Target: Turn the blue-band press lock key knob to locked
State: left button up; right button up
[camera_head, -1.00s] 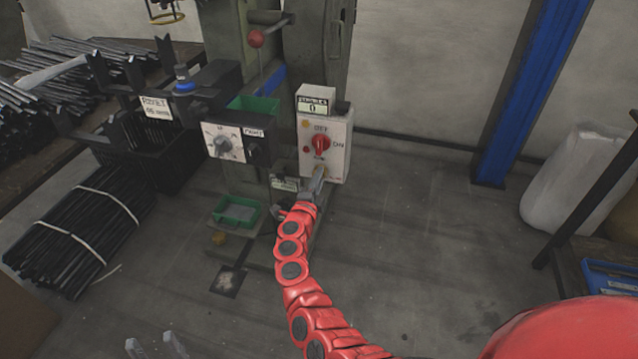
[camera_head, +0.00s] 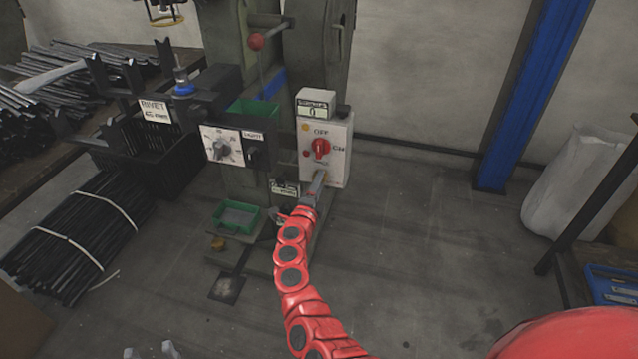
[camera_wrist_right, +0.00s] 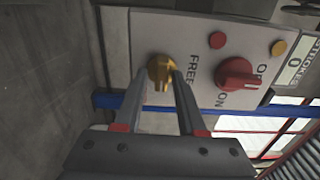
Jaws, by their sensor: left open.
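The brass key knob (camera_wrist_right: 161,72) sits on a pale control box (camera_head: 339,165), beside the word FREE in the right wrist view. In the head view my right gripper hides the knob. The box is mounted on a grey-green press (camera_head: 318,60) with a blue band (camera_head: 272,84). My right gripper (camera_wrist_right: 162,76) has its two fingertips on either side of the knob, apart from each other; contact is not clear. It also shows in the head view (camera_head: 318,182). My left gripper (camera_head: 150,352) is open and empty at the bottom edge.
A red rotary switch (camera_wrist_right: 238,73) with OFF and ON marks sits close to the knob. A counter box (camera_head: 316,104) tops the control box. A dial panel (camera_head: 223,146) and green tray (camera_head: 238,217) are to the left.

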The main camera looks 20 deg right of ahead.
jog(key=shift+o, duration=0.4)
jog(key=p+v, duration=0.2)
jog(key=v, duration=1.5)
jog(key=shift+a+p, duration=0.2)
jog(key=shift+p, duration=0.1)
jog(key=shift+s, duration=0.15)
